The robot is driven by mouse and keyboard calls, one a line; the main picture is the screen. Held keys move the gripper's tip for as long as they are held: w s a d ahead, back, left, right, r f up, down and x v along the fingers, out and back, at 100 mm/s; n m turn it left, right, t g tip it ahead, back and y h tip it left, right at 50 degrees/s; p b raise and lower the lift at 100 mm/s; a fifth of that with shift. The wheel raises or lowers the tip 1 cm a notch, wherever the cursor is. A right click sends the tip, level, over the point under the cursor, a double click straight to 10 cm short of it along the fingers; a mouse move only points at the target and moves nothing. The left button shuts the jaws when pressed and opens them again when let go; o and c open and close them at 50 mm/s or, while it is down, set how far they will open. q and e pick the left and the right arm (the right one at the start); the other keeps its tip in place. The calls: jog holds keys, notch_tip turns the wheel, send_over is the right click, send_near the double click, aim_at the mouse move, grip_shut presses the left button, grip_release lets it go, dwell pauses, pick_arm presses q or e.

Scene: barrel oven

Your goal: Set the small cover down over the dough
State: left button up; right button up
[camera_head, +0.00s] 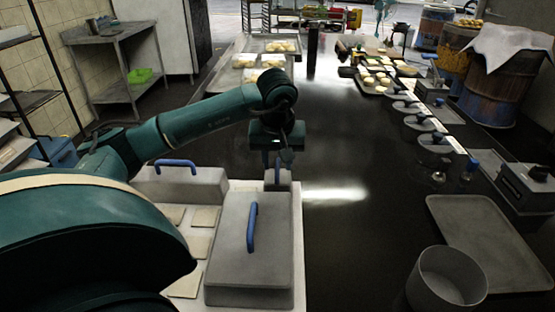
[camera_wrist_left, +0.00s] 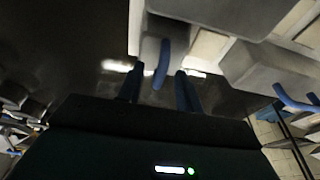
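The small cover (camera_head: 285,181) is a grey box with a blue handle. It is at the far right corner of the white board (camera_head: 299,215), beyond the large cover. My left gripper (camera_head: 276,162) is above it, pointing down. In the left wrist view, the gripper's two dark fingers (camera_wrist_left: 159,90) are apart, with the blue handle (camera_wrist_left: 163,64) of the small cover (camera_wrist_left: 151,48) showing between them and gaps on both sides. Flat pale dough pieces (camera_head: 200,218) lie on the board's left part, some partly hidden by my arm. My right gripper is out of view.
A large grey cover (camera_head: 245,268) with a blue handle stands on the board nearer me; another cover (camera_head: 190,183) stands at the back left. On the dark table are a round pot (camera_head: 447,278), a grey tray (camera_head: 485,235) and several scoops. The table's middle is clear.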

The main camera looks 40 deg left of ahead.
pick_arm(q)
jog(key=p+v, duration=0.1)
jog(key=v, duration=1.2)
jog(key=shift+p, duration=0.3)
jog(key=shift+d, duration=0.1)
